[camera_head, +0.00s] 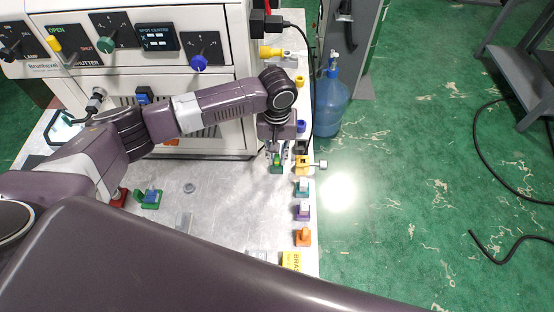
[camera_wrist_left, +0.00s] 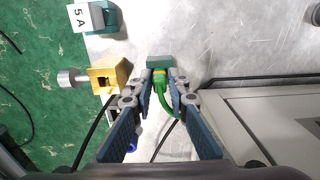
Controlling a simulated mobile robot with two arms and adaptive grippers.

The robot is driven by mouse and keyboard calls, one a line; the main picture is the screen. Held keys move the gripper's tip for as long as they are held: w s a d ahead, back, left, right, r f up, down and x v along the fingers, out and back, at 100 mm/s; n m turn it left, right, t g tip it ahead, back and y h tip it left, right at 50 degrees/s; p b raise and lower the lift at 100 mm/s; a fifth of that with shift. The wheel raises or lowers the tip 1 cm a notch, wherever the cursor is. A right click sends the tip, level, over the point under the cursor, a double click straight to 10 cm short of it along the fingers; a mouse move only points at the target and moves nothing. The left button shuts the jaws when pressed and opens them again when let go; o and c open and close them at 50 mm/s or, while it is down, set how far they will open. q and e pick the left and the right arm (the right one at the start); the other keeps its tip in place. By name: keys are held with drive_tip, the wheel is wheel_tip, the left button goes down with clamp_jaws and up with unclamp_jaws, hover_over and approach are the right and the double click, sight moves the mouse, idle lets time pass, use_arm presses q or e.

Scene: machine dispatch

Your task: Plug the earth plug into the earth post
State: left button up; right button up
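The earth plug, a green and yellow plug with a green cable, shows in the left wrist view (camera_wrist_left: 159,78), at a green block (camera_wrist_left: 160,62). My left gripper (camera_wrist_left: 161,82) reaches down with one finger on each side of the plug. Narrow gaps seem to show beside it, so the fingers look open around it. In the head view the left gripper (camera_head: 277,150) is over the green block (camera_head: 277,169) and mostly hides the plug. A brass-yellow block with a side thumbscrew, apparently the earth post, stands just right of it (camera_head: 302,166), and left in the wrist view (camera_wrist_left: 108,75). My right gripper is not in view.
Teal (camera_head: 302,188), purple (camera_head: 303,212) and orange (camera_head: 303,238) blocks line the bench's right edge. A grey machine cabinet (camera_head: 205,130) stands behind. A green block with a blue part (camera_head: 149,198) sits left. The bench middle (camera_head: 235,210) is mostly clear.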

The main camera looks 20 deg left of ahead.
sight(277, 158)
use_arm(q)
clamp_jaws()
drive_tip(key=shift+r, duration=0.1)
drive_tip(key=shift+w+r+b, duration=0.1)
drive_tip(key=shift+r+b, duration=0.2)
drive_tip(key=shift+r, duration=0.3)
drive_tip(key=shift+s+d+r+b, duration=0.1)
drive_tip(key=shift+s+r+b, duration=0.15)
drive_tip(key=shift+r, duration=0.25)
drive_tip(key=shift+s+r+b, duration=0.15)
drive_tip(key=shift+s+r, duration=0.05)
drive_tip(key=shift+r, duration=0.25)
drive_tip(key=s+d+b, duration=0.1)
drive_tip(key=s+d, duration=0.1)
drive_tip(key=s, duration=0.6)
drive_tip(key=s+d+b, duration=0.1)
drive_tip(key=s+d, duration=0.1)
drive_tip(key=s, duration=0.6)
drive_tip(key=shift+s+d, duration=0.3)
drive_tip(key=shift+d, duration=0.1)
drive_tip(key=shift+r, duration=0.1)
